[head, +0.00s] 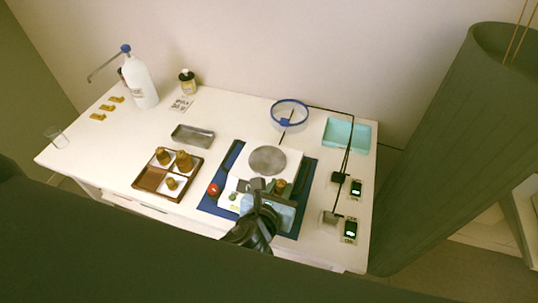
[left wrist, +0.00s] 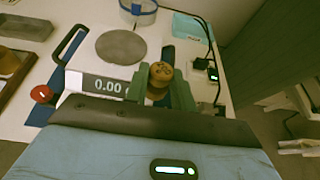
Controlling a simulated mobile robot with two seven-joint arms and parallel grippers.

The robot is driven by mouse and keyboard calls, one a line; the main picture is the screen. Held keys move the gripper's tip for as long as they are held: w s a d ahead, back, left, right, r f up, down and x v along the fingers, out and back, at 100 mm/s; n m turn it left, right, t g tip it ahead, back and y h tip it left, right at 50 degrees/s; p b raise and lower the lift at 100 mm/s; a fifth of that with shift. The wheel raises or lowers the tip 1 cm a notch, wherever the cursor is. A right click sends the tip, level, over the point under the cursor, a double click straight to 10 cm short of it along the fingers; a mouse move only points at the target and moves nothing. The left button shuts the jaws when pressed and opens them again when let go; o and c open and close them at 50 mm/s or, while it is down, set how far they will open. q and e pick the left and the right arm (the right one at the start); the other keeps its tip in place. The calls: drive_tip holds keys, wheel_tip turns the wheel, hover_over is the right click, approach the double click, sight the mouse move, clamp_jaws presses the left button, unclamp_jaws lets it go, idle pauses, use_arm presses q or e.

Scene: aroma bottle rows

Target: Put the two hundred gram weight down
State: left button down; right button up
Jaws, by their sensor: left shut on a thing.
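My left gripper (left wrist: 159,88) is shut on a brass weight (left wrist: 160,73), seen close up in the left wrist view; the weight also shows in the head view (head: 281,185). It is held over the front part of a white scale (head: 245,160), whose round grey pan (head: 268,160) is empty. The scale's display (left wrist: 110,86) reads 0.00. A wooden weight box (head: 150,186) to the left holds several brass weights (head: 184,161), with one compartment at the front left bare. My right gripper is not in view.
A grey metal dish (head: 193,135) lies behind the box.

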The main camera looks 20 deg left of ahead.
use_arm(q)
drive_tip(key=shift+s+d+r, duration=0.1)
drive_tip(key=shift+s+d, duration=0.05)
hover_over(266, 163)
drive_tip(key=shift+s+d+f, duration=0.15)
drive_tip(key=shift+s+f, duration=0.2)
drive_tip(key=shift+f, duration=0.35)
drive_tip(key=shift+w+a, duration=0.3)
drive_tip(key=shift+w, duration=0.15)
drive_tip(key=shift+s+d+f, duration=0.1)
drive_tip(key=shift+f, duration=1.7)
drive_tip(key=shift+f+b, duration=0.15)
drive_tip(key=shift+b, duration=0.15)
drive_tip(key=c, duration=1.2)
unclamp_jaws()
drive_tip(key=shift+o, duration=0.2)
